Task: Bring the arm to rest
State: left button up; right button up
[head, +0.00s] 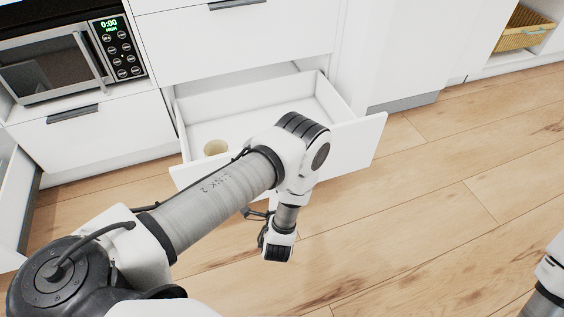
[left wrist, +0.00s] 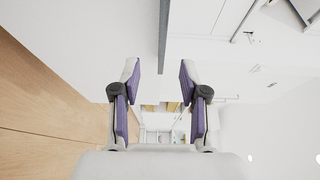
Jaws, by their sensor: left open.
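My left arm comes in from the left in the head view, bends above the open drawer and hangs its wrist in front of the drawer, over the wooden floor. The fingers of my left gripper cannot be made out there. In the left wrist view my left gripper (left wrist: 159,78) shows two purple-padded fingers spread apart with nothing between them. Only a piece of my right arm shows at the right edge of the head view; its gripper is out of frame.
A white drawer (head: 375,140) stands pulled out, with a round beige item (head: 215,148) inside at its left. A microwave (head: 50,62) sits in the cabinet at upper left. A wicker basket (head: 522,30) is at upper right. The wooden floor (head: 440,220) is clear at right.

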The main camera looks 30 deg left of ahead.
pick_arm(q)
jog(key=shift+v, duration=1.15)
jog(key=w+a+r+y, duration=0.1)
jog(key=w+a+r, duration=0.15)
jog(key=r, duration=0.25)
jog(key=s+d+f+n+g+h, duration=0.25)
jog(key=s+n+g, duration=0.2)
jog(key=s, duration=0.45)
jog(key=s+d+f+n+g+h, duration=0.1)
jog(key=s+f+n+g+h, duration=0.4)
jog(key=s, duration=0.5)
jog(key=s+d+f+n+g+h, duration=0.15)
jog(key=s+n+g, duration=0.25)
jog(key=s+g, duration=0.4)
notch_tip(320, 180, up, 26)
jog(key=t+p, duration=0.1)
jog(key=p, duration=2.6)
jog(key=shift+s+a, duration=0.2)
jog(key=shift+s, duration=0.2)
